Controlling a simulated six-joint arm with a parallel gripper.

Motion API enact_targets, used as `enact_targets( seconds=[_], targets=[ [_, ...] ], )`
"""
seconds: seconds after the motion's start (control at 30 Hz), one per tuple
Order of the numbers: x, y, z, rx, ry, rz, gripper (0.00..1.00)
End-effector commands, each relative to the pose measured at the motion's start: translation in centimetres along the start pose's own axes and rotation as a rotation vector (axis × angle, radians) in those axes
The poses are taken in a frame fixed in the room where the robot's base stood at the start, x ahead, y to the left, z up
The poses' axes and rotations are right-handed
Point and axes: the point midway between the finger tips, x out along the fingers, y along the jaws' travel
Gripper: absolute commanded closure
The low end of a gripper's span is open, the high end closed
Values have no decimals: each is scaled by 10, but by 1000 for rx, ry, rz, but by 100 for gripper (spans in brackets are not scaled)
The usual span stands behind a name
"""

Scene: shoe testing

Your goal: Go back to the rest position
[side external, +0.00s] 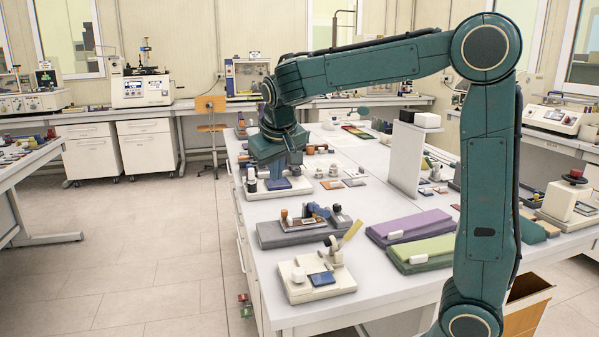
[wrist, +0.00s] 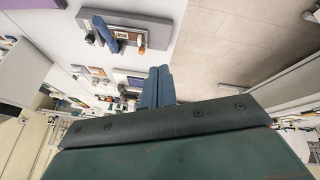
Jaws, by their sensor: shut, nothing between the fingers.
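My gripper (side external: 277,176) hangs from the green arm over the left part of the white table in the side view. It points down, close above a blue and white item on the tabletop. In the wrist view its two blue fingers (wrist: 158,88) lie side by side, touching, with nothing between them. The exact gap between the fingertips and the table is hard to tell.
A grey block with small devices (side external: 290,232) and a beige device (side external: 318,279) stand on the near table. Purple (side external: 410,226) and green (side external: 420,252) cases lie to the right. A white upright panel (side external: 406,160) stands mid-table. Bare tabletop (side external: 350,203) lies between.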

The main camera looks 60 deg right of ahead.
Motion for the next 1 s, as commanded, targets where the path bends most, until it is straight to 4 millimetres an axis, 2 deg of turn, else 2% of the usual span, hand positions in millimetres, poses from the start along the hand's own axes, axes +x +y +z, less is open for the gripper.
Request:
enact_targets(
  seconds=[0.03,0.2,0.5,0.73,1.0],
  targets=[
    [-9,2,10,-12,7,-20,100],
    [-31,6,43,-60,22,-86,100],
    [-59,10,108,-149,50,-198,100],
    [-72,10,164,-219,70,-279,100],
    [-75,7,223,-296,91,-358,100]
  ],
)
